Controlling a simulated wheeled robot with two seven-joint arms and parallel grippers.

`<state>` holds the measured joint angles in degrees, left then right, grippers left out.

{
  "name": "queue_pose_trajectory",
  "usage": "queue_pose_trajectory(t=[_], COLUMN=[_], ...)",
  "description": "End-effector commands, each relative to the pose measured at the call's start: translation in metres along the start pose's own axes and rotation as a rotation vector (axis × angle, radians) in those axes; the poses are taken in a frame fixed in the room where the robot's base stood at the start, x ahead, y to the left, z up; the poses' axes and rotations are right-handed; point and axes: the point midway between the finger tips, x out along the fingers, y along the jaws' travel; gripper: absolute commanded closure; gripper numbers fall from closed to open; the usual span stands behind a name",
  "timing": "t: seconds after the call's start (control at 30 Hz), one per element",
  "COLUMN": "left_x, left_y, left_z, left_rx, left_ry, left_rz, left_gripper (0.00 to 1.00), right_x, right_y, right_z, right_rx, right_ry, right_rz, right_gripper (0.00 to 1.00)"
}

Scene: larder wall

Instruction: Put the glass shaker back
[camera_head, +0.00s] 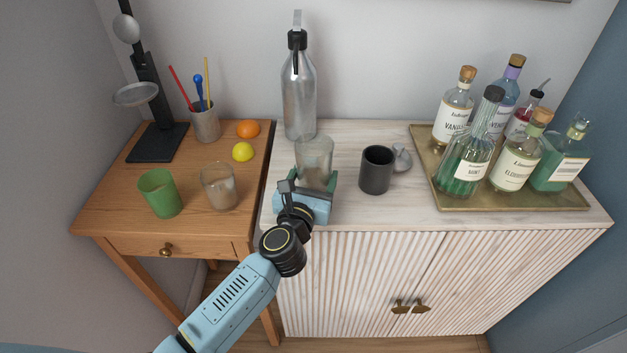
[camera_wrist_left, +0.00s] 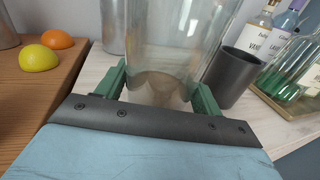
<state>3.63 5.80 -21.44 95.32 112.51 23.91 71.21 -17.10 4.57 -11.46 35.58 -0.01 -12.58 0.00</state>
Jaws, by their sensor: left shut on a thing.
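The glass shaker (camera_head: 314,155), a clear, open-topped glass, is upright in my left gripper (camera_head: 316,181) over the left part of the pale cabinet top. The wrist view shows the shaker (camera_wrist_left: 172,45) large, between the two green fingers of the gripper (camera_wrist_left: 160,92), which are shut on its lower part. I cannot tell whether its base touches the cabinet top. The gripper hides part of its lower end in the head view. My right gripper is not in view.
A dark grey cup (camera_head: 376,171) stands close right of the shaker, with a small grey round object (camera_head: 402,158) beside it. A steel bottle (camera_head: 300,95) stands behind. A brass tray (camera_head: 520,202) holds several bottles. The wooden table (camera_head: 108,205) holds a green cup (camera_head: 160,194) and another glass (camera_head: 218,188).

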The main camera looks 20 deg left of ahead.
Motion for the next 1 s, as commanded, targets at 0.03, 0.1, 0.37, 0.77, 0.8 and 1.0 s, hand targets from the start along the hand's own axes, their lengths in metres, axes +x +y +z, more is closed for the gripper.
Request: queue_pose_trajectory(t=[0.03,0.1,0.37,0.77,0.8,1.0], left_x=[0.001,0.001,0.000,0.000,0.000,-0.019], left_y=[0.000,0.000,0.000,0.000,0.000,0.000], left_z=[0.003,0.004,-0.002,-0.002,-0.001,0.000], left_rx=[-0.001,-0.001,0.000,0.000,0.000,0.000], left_ry=[-0.005,-0.005,-0.001,0.000,-0.001,0.003], left_rz=[0.000,0.000,0.000,0.000,0.000,0.000], left_gripper=[0.82,0.82,0.28,0.11,0.11,0.11], right_x=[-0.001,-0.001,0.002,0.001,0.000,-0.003], right_y=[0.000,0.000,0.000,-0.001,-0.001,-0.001], right_z=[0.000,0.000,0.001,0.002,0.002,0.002], right_rx=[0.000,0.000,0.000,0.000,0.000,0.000], right_ry=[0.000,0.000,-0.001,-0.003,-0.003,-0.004], right_rz=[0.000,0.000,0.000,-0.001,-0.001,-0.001], right_gripper=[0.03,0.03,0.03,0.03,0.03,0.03])
